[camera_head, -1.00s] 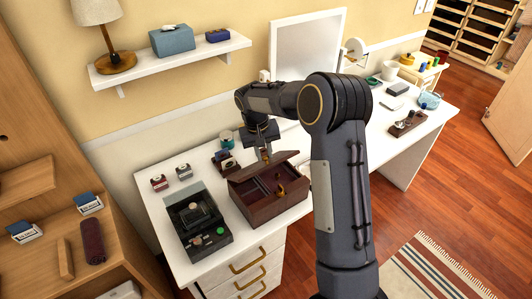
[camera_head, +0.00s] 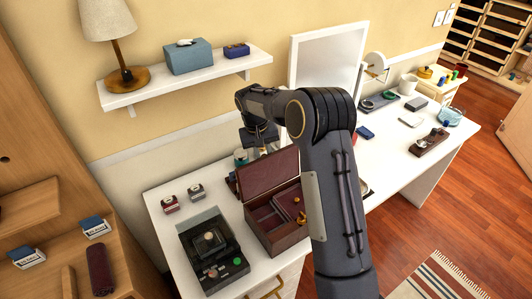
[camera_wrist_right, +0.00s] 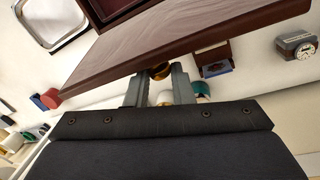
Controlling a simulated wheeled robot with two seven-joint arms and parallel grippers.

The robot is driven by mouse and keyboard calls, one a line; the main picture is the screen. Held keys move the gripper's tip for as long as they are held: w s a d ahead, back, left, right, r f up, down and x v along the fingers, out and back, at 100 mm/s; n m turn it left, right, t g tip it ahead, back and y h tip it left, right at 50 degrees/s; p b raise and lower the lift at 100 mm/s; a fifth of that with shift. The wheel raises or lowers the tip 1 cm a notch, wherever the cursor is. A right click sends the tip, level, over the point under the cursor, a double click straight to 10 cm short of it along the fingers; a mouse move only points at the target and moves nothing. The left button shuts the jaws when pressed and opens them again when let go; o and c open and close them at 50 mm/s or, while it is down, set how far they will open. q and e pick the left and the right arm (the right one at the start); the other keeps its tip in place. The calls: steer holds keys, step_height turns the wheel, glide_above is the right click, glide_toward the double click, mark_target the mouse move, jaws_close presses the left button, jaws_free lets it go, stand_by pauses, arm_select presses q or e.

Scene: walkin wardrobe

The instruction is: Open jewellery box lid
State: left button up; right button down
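The jewellery box (camera_head: 277,241) is dark brown wood with a red compartmented inside and stands on the white dresser top. Its lid (camera_head: 268,174) is raised, standing roughly upright at the back edge with its red lining facing forward. In the right wrist view the lid (camera_wrist_right: 180,42) is a broad brown panel just beyond the fingers. My right gripper (camera_wrist_right: 160,88) shows a gap between its fingers, with nothing held. In the head view it is at the lid's rear upper edge, its fingertips mostly hidden; contact is unclear. My left gripper is out of view.
A black case with a clear cover (camera_head: 212,250) stands left of the box. Two small boxes (camera_head: 170,203) sit behind it. A mirror (camera_head: 325,58) stands behind my right arm. A wall shelf (camera_head: 190,78) holds a lamp. A brown tray (camera_head: 428,143) lies far right.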

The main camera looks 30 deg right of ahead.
steer(key=shift+w+a+f, duration=0.45)
steer(key=shift+w+f, duration=0.2)
steer(key=shift+w, duration=0.2)
steer(key=c, duration=2)
jaws_free()
steer(key=shift+w+f, duration=0.15)
steer(key=shift+w, duration=0.15)
steer(key=shift+o, duration=1.1)
steer(key=shift+w+a, duration=0.15)
steer(key=shift+a, duration=0.05)
steer(key=shift+o, duration=2.4)
steer(key=shift+s+d+r, duration=0.15)
steer(key=shift+s+r, duration=0.05)
steer(key=shift+s, duration=0.05)
steer(key=shift+o, duration=0.2)
steer(key=shift+d, duration=0.15)
step_height(320, 180, up, 8)
steer(key=a, duration=0.1)
steer(key=shift+w+f+b, duration=0.15)
steer(key=shift+f+b, duration=0.05)
steer(key=shift+b, duration=0.25)
